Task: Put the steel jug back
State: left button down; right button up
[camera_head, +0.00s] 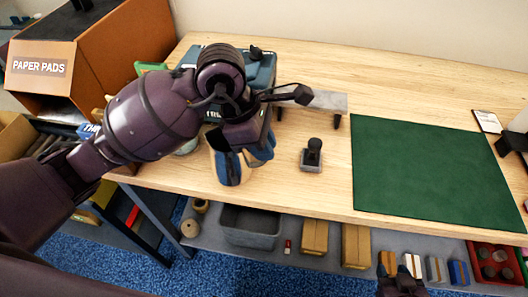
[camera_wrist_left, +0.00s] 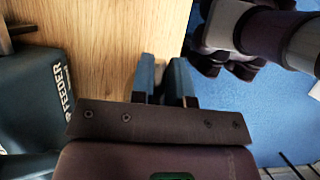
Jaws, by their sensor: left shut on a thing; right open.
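I cannot make out the steel jug for certain in either view. My left gripper (camera_head: 243,160) is over the front left part of the table, its blue fingers pointing down. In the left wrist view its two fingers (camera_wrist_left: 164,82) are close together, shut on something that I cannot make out. A greyish rounded thing (camera_head: 187,147) shows partly behind my left arm. My right gripper (camera_head: 402,284) is open, low at the bottom edge of the head view, away from the table top.
A teal feeder box (camera_head: 262,72) stands behind my left gripper, close by in the left wrist view (camera_wrist_left: 30,100). A small dark-knobbed stand (camera_head: 312,157) and a green mat (camera_head: 432,170) lie to the right. An orange paper pads box (camera_head: 110,50) stands left.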

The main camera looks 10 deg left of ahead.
pick_arm(q)
jog(key=shift+f, duration=1.55)
jog(key=c, duration=1.1)
grip_release()
jog(key=shift+r, duration=0.3)
jog(key=v, duration=1.1)
jog(key=shift+a+r+p, duration=0.2)
jog(key=shift+r+p, duration=0.1)
jog(key=shift+r, duration=0.05)
